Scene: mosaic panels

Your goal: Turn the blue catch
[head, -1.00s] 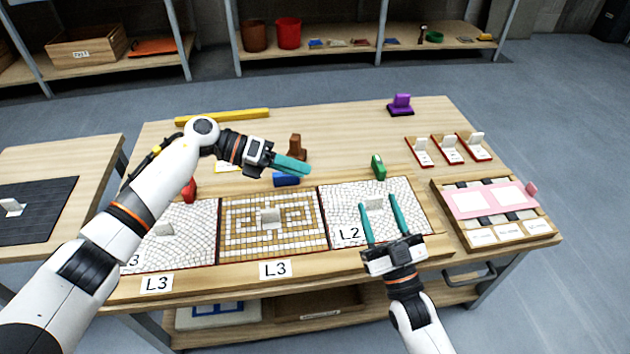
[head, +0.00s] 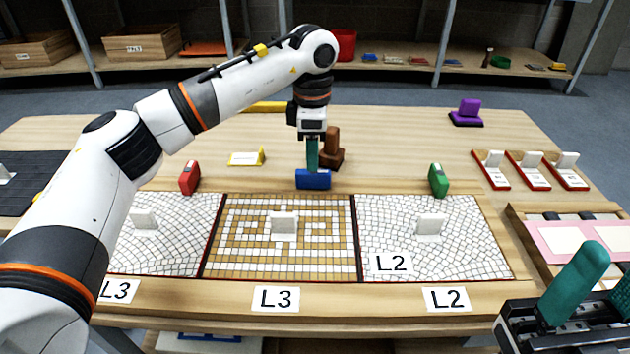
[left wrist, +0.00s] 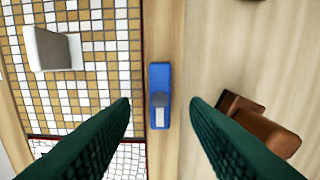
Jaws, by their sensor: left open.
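The blue catch (head: 314,180) lies on the table just behind the brown-and-white mosaic panel (head: 232,262). In the left wrist view the blue catch (left wrist: 159,78) is upright in the picture, with a grey-and-white piece on its lower part. My left gripper (head: 312,168) points down right over the catch. In the left wrist view its teal fingers (left wrist: 160,102) are open, one on each side of the catch, with nothing between them clearly touched. My right gripper (head: 600,270) is at the lower right, partly cut off, its fingers apart and empty.
A brown block (head: 331,150) stands just behind the catch, close to a left finger in the wrist view. A red catch (head: 189,178) and a green catch (head: 438,180) stand to either side.

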